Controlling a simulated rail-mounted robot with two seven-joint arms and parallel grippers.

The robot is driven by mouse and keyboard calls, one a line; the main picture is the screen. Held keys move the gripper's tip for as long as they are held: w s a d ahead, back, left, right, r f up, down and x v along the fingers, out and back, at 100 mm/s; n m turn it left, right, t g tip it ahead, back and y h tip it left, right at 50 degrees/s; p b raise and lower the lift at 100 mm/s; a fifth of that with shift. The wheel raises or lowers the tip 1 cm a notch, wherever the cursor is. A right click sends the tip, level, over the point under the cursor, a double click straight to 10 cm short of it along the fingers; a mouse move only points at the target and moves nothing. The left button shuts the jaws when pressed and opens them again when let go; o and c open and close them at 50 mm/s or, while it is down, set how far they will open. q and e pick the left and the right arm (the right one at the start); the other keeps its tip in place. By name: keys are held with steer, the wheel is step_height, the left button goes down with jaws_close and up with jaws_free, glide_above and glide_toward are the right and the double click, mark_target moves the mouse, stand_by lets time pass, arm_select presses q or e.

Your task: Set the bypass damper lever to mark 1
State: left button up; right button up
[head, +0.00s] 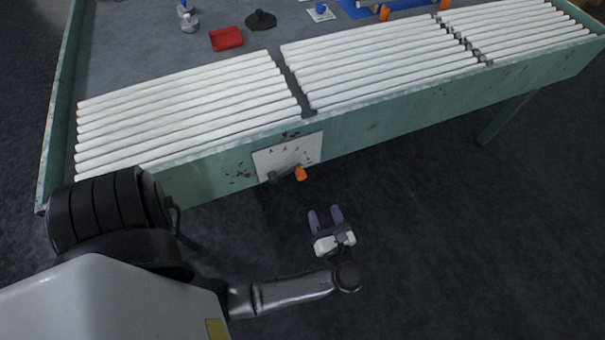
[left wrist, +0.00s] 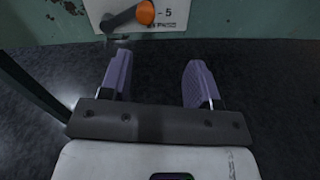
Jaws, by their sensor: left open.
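The bypass damper lever (head: 287,173) is a dark grey arm with an orange knob (head: 301,174) at its right end. It is mounted low on a white plate (head: 307,150) with dark marks on the green front side of the table. In the left wrist view the lever (left wrist: 121,19) and knob (left wrist: 146,13) show at the top, the knob beside a mark "5". Other marks are too small or hidden to read. My left gripper (head: 325,214) is open and empty, in front of and below the plate, apart from the lever. My right gripper is not in view.
The green table (head: 370,128) carries rows of white glass tubes (head: 190,108) along its front. A red tray (head: 227,38), a dark stand (head: 261,19) and blue mats lie farther back. The dark floor (head: 450,230) in front of the table is clear.

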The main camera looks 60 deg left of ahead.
mark_target(303, 179)
arm_select(q)
steer(key=a+n, duration=0.1)
steer(key=a, duration=0.3)
steer(key=a+n+g+b, duration=0.1)
steer(key=a, duration=0.7)
steer(key=shift+s+a+n+g+b, duration=0.1)
steer(key=shift+a+n+g+b, duration=0.2)
steer(key=shift+n+b, duration=0.1)
steer(key=shift+a, duration=0.6)
steer(key=shift+c, duration=0.4)
jaws_close()
